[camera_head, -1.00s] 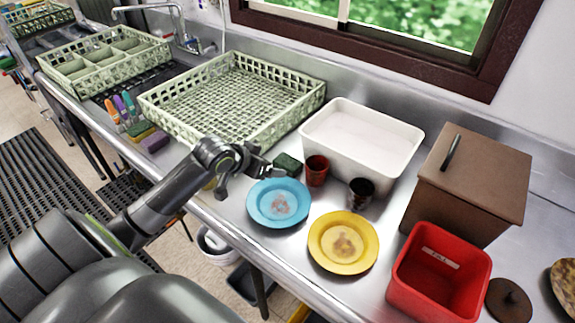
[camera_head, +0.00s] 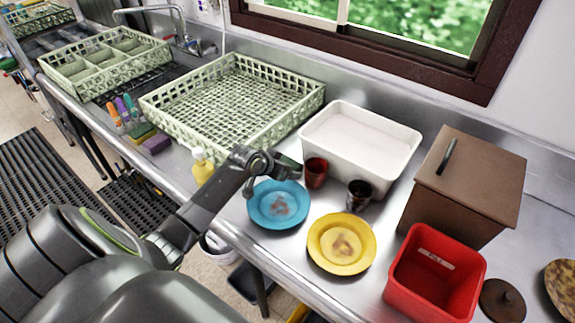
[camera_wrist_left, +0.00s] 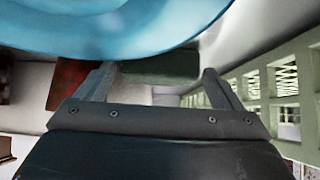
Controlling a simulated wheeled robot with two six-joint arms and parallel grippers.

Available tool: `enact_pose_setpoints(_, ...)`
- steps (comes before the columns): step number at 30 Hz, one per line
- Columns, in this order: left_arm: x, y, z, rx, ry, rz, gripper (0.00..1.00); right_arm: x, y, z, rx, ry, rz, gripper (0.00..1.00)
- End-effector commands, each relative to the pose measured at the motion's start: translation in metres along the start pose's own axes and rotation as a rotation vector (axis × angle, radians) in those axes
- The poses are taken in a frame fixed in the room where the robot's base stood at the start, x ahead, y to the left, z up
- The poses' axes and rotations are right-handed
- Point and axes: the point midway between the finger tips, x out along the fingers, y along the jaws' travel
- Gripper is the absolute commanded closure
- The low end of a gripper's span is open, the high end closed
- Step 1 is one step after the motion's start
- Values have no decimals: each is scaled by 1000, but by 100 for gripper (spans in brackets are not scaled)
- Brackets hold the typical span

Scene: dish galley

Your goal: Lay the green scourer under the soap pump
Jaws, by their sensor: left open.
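The dark green scourer (camera_wrist_left: 165,67) lies on the steel counter and shows between my left fingertips in the left wrist view. In the head view my left gripper (camera_head: 274,165) mostly hides it. My left gripper is open, low over the counter behind the blue plate, its fingers on either side of the scourer; contact cannot be told. The soap pump (camera_head: 202,170), a yellow bottle with a pale top, stands upright near the counter's front edge, left of my left gripper. My right gripper is not in view.
The blue plate (camera_head: 278,204) is close to my gripper, with a red cup (camera_head: 316,172), dark cup (camera_head: 359,195) and white tub (camera_head: 333,135) to the right. A green rack (camera_head: 150,107) is behind left. A yellow plate (camera_head: 341,243) and red bin (camera_head: 402,290) are further right.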

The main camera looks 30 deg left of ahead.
Motion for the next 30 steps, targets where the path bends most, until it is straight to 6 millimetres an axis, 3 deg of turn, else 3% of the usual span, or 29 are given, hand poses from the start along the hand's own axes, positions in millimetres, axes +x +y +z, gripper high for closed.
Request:
enact_pose_setpoints(4,11,1,1,-2,-1,1,12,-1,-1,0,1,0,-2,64)
enact_pose_setpoints(13,14,0,1,0,0,0,12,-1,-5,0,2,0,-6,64)
enact_pose_setpoints(21,14,0,1,0,0,0,45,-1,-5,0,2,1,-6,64)
enact_pose_setpoints(30,12,0,-1,0,0,0,48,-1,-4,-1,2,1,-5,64)
